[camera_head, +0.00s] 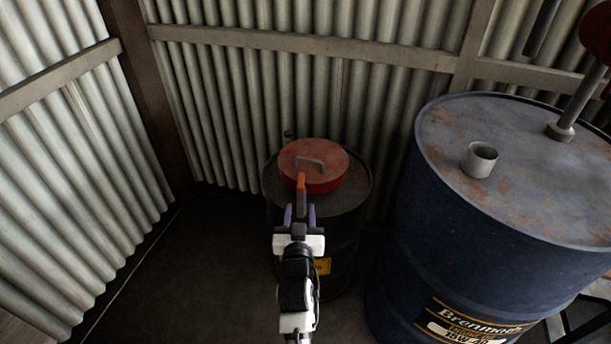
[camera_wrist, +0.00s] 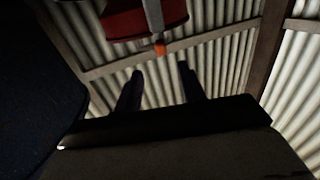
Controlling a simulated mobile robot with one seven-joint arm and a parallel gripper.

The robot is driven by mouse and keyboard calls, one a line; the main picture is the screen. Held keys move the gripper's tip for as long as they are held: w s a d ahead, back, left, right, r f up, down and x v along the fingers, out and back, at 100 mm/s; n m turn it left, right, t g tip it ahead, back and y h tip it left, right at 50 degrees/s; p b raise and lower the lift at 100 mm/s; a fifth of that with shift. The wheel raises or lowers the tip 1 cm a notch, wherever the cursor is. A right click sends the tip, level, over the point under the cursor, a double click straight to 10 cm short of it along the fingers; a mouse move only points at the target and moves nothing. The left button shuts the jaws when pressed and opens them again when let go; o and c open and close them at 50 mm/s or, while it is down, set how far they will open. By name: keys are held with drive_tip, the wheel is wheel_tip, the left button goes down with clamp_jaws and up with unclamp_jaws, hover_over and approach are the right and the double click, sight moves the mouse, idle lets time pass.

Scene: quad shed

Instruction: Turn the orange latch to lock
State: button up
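The orange latch (camera_head: 301,182) is at the front edge of a round red lid (camera_head: 325,172) on a small dark drum (camera_head: 347,222). In the wrist view the latch shows as an orange tip (camera_wrist: 159,49) on a grey bar that crosses the red lid (camera_wrist: 120,22). My gripper (camera_head: 299,209) is in front of the lid, its two fingers apart on either side of the latch's line. In the wrist view my gripper (camera_wrist: 159,70) is open, with the orange tip just beyond the fingertips and centred between them. No contact with the latch is visible.
A large blue drum (camera_head: 405,240) with a rusty top and a short pipe stub (camera_head: 480,159) stands close on the right. Corrugated walls (camera_head: 230,100) with wooden beams enclose the back and left. The floor (camera_head: 200,270) left of the small drum is clear.

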sight(301, 172)
drive_tip(key=w+p, duration=0.1)
drive_tip(key=w, duration=0.5)
drive_tip(key=w+p, duration=0.1)
drive_tip(key=w, duration=0.6)
drive_tip(key=shift+w+d+r+p, duration=0.1)
drive_tip(key=shift+w+d+p, duration=0.1)
drive_tip(key=shift+p, duration=0.1)
clamp_jaws()
